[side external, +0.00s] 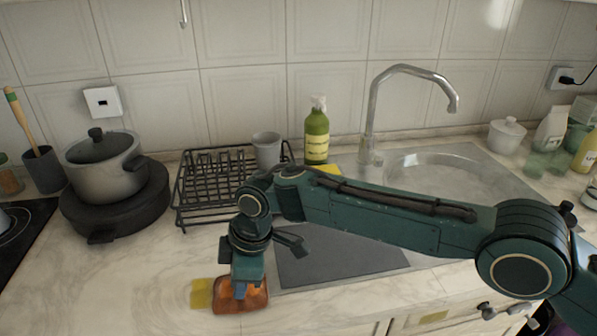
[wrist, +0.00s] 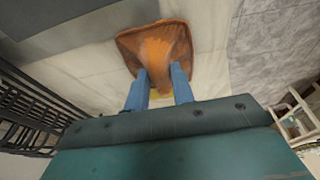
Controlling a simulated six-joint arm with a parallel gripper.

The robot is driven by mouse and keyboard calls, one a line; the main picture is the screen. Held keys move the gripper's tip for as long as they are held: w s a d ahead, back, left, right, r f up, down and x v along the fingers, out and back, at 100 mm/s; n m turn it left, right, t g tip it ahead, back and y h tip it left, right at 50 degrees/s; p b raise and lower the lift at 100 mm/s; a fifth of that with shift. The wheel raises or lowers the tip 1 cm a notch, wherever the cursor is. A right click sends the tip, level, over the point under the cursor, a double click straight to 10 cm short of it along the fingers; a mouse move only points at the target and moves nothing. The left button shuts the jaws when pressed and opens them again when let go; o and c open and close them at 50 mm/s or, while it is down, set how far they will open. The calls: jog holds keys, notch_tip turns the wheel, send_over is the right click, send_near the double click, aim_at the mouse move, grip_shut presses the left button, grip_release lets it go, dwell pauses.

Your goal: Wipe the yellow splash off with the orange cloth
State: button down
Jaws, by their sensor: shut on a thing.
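The orange cloth (side external: 255,298) lies on the marble counter near its front edge, below my gripper (side external: 240,288). My gripper points down and is shut on the cloth; in the wrist view its two blue fingers (wrist: 160,76) pinch the bunched middle of the cloth (wrist: 152,42). The yellow splash (side external: 201,293) shows as a flat patch on the counter, just left of the cloth and reaching its edge. Any part of it under the cloth is hidden. In the wrist view a small bit of yellow (wrist: 156,93) shows between the fingers.
A black dish rack (side external: 205,190) with a grey cup (side external: 267,150) stands behind my gripper. A dark grey mat (side external: 345,262) lies to the right, beneath my arm. A pot (side external: 103,170) is at the left, and a green bottle (side external: 317,135) stands by the wall. The counter left of the splash is clear.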

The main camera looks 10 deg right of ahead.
jog(key=shift+s, duration=0.45)
jog(key=shift+w, duration=0.1)
jog(key=shift+w, duration=0.8)
jog(key=shift+w+f, duration=0.1)
jog(key=shift+w, duration=0.5)
jog(key=shift+s, duration=0.15)
jog(key=shift+s, duration=1.35)
jog(key=shift+w, duration=0.15)
